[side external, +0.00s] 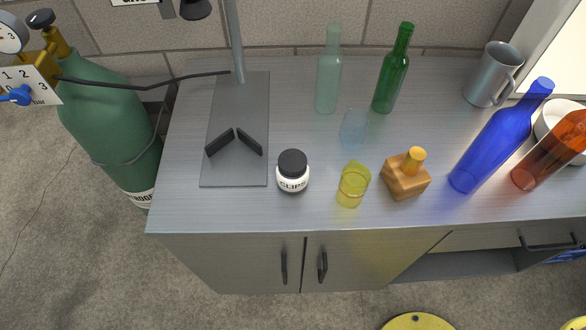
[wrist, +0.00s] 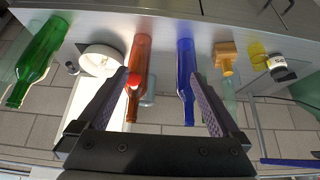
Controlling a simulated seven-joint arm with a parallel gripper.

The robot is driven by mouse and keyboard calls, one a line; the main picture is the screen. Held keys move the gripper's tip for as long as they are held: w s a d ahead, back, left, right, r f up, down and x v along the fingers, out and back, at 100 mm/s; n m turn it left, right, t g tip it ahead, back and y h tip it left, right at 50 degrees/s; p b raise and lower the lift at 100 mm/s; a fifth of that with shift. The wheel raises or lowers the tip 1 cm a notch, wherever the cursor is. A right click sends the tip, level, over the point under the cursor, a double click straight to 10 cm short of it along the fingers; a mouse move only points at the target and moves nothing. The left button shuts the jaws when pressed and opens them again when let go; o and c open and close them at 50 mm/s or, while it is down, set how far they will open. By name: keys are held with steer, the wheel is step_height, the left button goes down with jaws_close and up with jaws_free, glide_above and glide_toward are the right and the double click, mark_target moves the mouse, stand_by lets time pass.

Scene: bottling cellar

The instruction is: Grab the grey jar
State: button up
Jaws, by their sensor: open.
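A grey, mug-shaped jar with a handle (side external: 493,75) stands upright at the back right of the bench in the side external view. In the wrist view the grey jar (wrist: 149,92) shows between the red-orange bottle and the blue bottle, partly hidden by the red-orange one. My gripper (wrist: 159,76) is open in the wrist view. Its two dark fingers are spread wide, with nothing held between them. The grey jar appears in the gap between the fingers, apart from them. My gripper is not visible in the side external view.
A blue bottle (side external: 500,137) and a red-orange bottle (side external: 552,150) stand in front of the jar. A white bowl (side external: 548,118) is to its right. A green bottle (side external: 392,75) stands to its left. A black-lidded CLIPS jar (side external: 293,172) is near the front edge.

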steer(key=w+a+r+t, duration=0.1)
steer(key=w+r+t, duration=0.5)
steer(key=w, duration=0.4)
steer(key=w+a+r+n+t+y, duration=0.2)
steer(key=w+a+r+y, duration=0.15)
steer(key=w+a, duration=1)
steer(key=w+a+f+n+y, duration=0.25)
steer(key=w+a+f, duration=0.2)
steer(key=a, duration=0.45)
steer(key=n+g+y, duration=0.4)
steer(key=n+g, duration=0.1)
glide_toward(297, 166)
steer(key=shift+m, duration=0.25)
steer(key=x, duration=0.9)
steer(key=shift+w+a+f, duration=0.1)
steer(key=shift+a, duration=0.05)
steer(key=shift+d+x, duration=0.25)
steer(key=shift+x, duration=2.5)
steer(key=shift+w+f, duration=0.15)
steer(key=shift+f, duration=0.05)
